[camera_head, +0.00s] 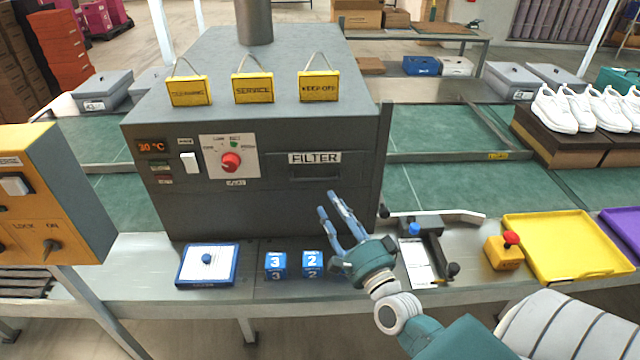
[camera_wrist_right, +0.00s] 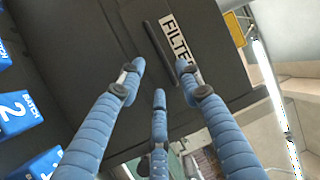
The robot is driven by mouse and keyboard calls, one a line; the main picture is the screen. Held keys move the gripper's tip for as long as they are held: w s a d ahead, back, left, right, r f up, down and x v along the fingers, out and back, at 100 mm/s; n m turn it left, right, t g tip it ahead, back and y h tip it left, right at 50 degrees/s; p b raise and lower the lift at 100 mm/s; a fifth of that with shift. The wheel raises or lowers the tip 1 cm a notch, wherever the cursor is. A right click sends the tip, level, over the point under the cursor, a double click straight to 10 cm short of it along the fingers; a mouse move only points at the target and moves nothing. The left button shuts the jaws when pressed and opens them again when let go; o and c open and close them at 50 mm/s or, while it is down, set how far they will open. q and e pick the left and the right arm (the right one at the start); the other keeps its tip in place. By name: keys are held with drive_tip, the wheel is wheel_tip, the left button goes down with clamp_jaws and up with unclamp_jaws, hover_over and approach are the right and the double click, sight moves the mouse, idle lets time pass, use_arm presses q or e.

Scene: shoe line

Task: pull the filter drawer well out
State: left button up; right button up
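The filter drawer (camera_head: 316,173) is a dark panel in the front of the grey oven, under a white FILTER label (camera_head: 314,158). It looks flush with the oven front. Its dark bar handle shows in the right wrist view (camera_wrist_right: 160,54), beside the label. My right gripper (camera_head: 332,206) is in front of the oven, below and slightly right of the drawer. Its blue fingers are spread, pointing up at the oven front, with nothing between them. In the right wrist view the fingertips (camera_wrist_right: 158,80) are near the handle; I cannot tell whether they touch it. My left gripper is not in view.
Blue number blocks (camera_head: 312,264) and a blue-rimmed pad (camera_head: 208,264) lie on the metal bench left of my right gripper. A clipboard (camera_head: 420,262), a red-topped button box (camera_head: 504,250) and a yellow tray (camera_head: 568,246) lie right. Yellow signs (camera_head: 252,88) stand on the oven.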

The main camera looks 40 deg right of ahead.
drive_tip(key=p+x, duration=0.1)
drive_tip(key=x, duration=0.7)
drive_tip(key=shift+f, duration=0.1)
drive_tip(key=shift+c, duration=0.3)
drive_tip(key=shift+a, duration=0.1)
clamp_jaws()
